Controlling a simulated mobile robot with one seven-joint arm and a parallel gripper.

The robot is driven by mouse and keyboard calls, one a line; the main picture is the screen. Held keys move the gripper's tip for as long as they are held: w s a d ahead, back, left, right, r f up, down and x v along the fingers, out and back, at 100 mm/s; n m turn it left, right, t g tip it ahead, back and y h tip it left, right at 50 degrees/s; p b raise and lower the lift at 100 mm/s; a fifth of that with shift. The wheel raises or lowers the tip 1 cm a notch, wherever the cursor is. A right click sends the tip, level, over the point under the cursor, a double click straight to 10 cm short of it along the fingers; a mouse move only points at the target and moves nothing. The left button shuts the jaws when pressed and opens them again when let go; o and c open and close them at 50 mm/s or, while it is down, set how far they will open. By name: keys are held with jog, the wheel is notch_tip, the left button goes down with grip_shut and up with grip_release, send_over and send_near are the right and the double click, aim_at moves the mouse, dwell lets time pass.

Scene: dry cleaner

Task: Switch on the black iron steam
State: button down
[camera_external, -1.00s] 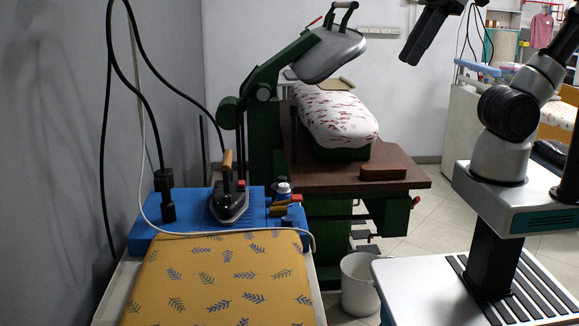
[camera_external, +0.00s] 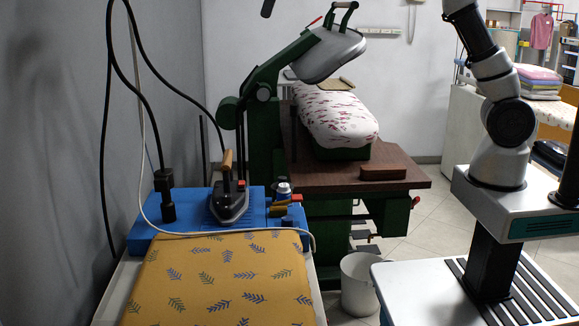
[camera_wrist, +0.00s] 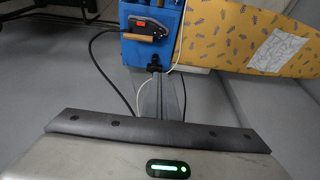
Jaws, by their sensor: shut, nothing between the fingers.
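The black iron (camera_external: 229,204) with a wooden handle stands on a blue base (camera_external: 200,223) behind the patterned ironing board (camera_external: 220,275). A small red part shows beside its handle. In the wrist view the iron (camera_wrist: 150,24) lies at the top, with its wooden handle (camera_wrist: 138,39) and a red switch (camera_wrist: 145,30) facing the camera. My gripper (camera_external: 267,8) shows only as a dark tip at the top edge, well above the iron and a little to its right. In the wrist view my gripper (camera_wrist: 160,131) is shut and empty, apart from the iron.
A green press (camera_external: 262,100) with a padded board (camera_external: 335,120) stands behind right. A white bucket (camera_external: 357,280) is on the floor.

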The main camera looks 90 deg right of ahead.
jog(key=w+d+f, duration=0.5)
jog(key=d+f, duration=0.2)
jog(key=d, duration=0.2)
notch_tip(320, 180, down, 25)
jog(key=shift+s+d, duration=0.15)
jog(key=shift+s, duration=0.05)
jog(key=shift+r, duration=0.1)
send_over(241, 184)
jog(key=s, duration=0.1)
jog(key=f, duration=0.8)
jog(key=f+p, duration=0.1)
jog(key=f, duration=0.3)
jog(key=shift+d+f, duration=0.15)
jog(key=shift+d, duration=0.15)
jog(key=shift+f, duration=0.65)
